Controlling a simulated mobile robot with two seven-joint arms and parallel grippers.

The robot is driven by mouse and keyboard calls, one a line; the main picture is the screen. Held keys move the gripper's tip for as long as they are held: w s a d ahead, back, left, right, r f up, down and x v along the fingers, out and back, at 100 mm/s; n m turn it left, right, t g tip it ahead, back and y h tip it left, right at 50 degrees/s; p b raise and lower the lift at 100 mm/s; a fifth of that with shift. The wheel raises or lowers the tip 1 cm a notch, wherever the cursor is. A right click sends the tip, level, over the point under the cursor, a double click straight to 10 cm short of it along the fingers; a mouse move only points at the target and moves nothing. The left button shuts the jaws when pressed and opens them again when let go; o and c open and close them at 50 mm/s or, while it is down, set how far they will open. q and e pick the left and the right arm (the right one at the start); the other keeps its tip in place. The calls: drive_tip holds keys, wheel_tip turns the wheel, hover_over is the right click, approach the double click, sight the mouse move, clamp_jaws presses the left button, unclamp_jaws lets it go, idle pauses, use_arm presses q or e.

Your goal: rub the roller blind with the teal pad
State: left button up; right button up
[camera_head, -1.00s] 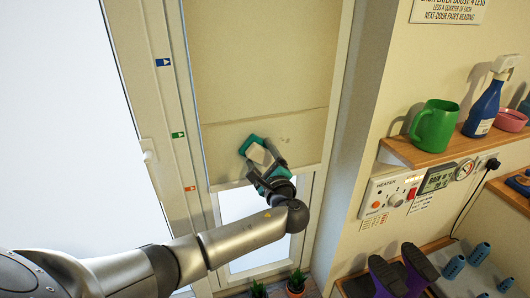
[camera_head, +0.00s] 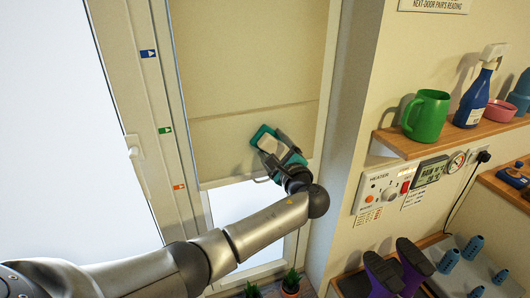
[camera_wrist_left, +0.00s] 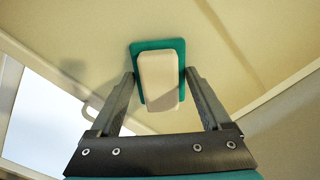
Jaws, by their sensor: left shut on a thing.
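The cream roller blind (camera_head: 245,70) hangs over the window, with a crease across its lower part. The teal pad (camera_head: 263,133) is at the blind's lower part, right of its middle. In the left wrist view the pad (camera_wrist_left: 158,45) has a pale block-shaped grip (camera_wrist_left: 160,82). My left gripper (camera_head: 273,149) is shut on this grip, one finger on each side. The pad's face is turned to the blind and looks to be against it; exact contact is hard to tell. The pad and gripper hide part of the blind. My right gripper is not in view.
The window frame with colored stickers (camera_head: 165,130) and a handle (camera_head: 135,147) stands left of the blind. On the right, a shelf (camera_head: 400,143) carries a green mug (camera_head: 427,117) and a blue spray bottle (camera_head: 472,100). Potted plants (camera_head: 291,281) stand below the window.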

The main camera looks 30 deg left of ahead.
use_arm(q)
drive_tip(key=shift+w+d, duration=0.4)
drive_tip(key=shift+w, duration=0.05)
drive_tip(key=shift+w+d+r, duration=0.2)
drive_tip(key=shift+w+d, duration=0.2)
drive_tip(key=shift+w, duration=0.1)
drive_tip(key=shift+s+a+f+p, duration=0.15)
drive_tip(key=shift+s+a+p, duration=0.3)
drive_tip(key=shift+s+p, duration=0.2)
